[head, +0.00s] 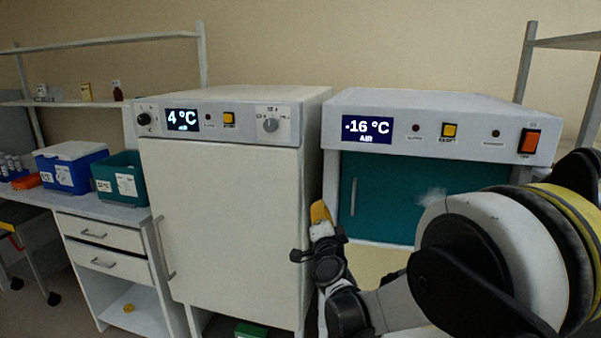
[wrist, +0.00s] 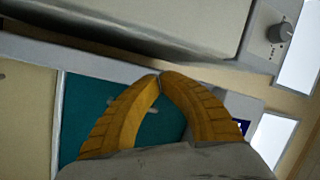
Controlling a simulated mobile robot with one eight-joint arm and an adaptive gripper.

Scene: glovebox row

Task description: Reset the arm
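My gripper (head: 320,212) is in front of the gap between the two cabinets, near the left edge of the teal door. In the wrist view its two yellow fingers (wrist: 160,78) meet at the tips, with nothing held between them. A teal surface shows through the space below the tips. My arm reaches in from the right and hides the lower right part of the freezer unit.
The left cabinet (head: 230,225) reads 4 °C and has a closed white door. The right unit (head: 440,108) reads -16 °C above a teal door (head: 400,195). A blue cooler (head: 70,172) and a teal bin (head: 122,180) stand on the left bench.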

